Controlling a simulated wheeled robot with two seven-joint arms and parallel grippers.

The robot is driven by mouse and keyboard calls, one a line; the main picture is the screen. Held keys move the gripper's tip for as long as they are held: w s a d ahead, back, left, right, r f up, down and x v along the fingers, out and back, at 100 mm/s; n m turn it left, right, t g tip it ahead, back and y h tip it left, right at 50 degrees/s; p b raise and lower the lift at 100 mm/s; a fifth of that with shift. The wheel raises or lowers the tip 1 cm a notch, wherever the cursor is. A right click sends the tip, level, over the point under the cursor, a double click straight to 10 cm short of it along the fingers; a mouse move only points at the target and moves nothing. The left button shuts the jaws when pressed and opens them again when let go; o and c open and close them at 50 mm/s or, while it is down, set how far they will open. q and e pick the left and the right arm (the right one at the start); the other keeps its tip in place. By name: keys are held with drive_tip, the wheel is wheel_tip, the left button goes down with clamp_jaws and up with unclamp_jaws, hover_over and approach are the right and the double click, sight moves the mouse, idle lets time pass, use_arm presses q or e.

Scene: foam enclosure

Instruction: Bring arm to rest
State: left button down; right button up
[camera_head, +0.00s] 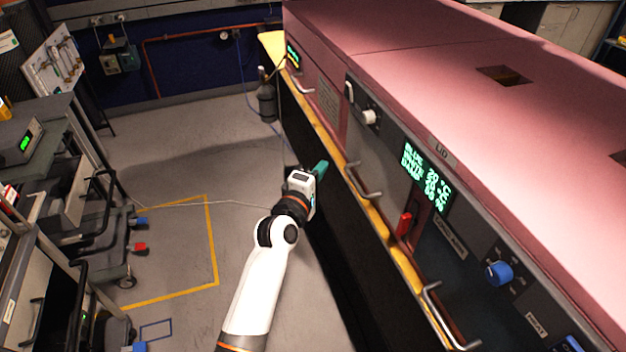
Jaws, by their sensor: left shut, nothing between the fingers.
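My left arm (258,280), white with black and orange joints, reaches up from the bottom of the head view. Its left gripper (320,169) has teal fingertips, is shut and empty, and points toward the front of the pink-topped enclosure (430,55). The gripper appears close to the enclosure's front edge, but I cannot tell whether it touches. My right gripper is not in view.
The enclosure front carries metal handles (364,184), a green-lit display (426,176), a red switch (403,224) and a blue knob (498,273). Dark carts (100,240) stand at left. A yellow-taped floor area (212,240) is open between. A gas cylinder (266,98) stands behind.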

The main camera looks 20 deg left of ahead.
use_arm(q)
drive_tip(key=s+f+m+g, duration=0.3)
drive_tip(key=s+f, duration=0.3)
drive_tip(key=f, duration=0.7)
drive_tip(key=s+a+f+m+g+y, duration=0.1)
drive_tip(key=s+f+m+g, duration=0.35)
drive_tip(key=f, duration=0.75)
drive_tip(key=s+f+m+g, duration=0.1)
drive_tip(key=s+f+m, duration=0.1)
drive_tip(key=s+f, duration=0.85)
drive_tip(key=s+a+f+m+g, duration=0.2)
drive_tip(key=s+f, duration=0.5)
drive_tip(key=s, duration=0.4)
drive_tip(key=s+a+f+m+g+y, duration=0.1)
drive_tip(key=s+a+f+m+g, duration=0.2)
drive_tip(key=s+f, duration=0.4)
drive_tip(key=s+a+f+m+g+y, duration=0.1)
drive_tip(key=s+a+f+m+g, duration=0.2)
drive_tip(key=s+f, duration=0.4)
drive_tip(key=s+a+m, duration=0.1)
drive_tip(key=s, duration=0.7)
drive_tip(key=shift+s, duration=0.15)
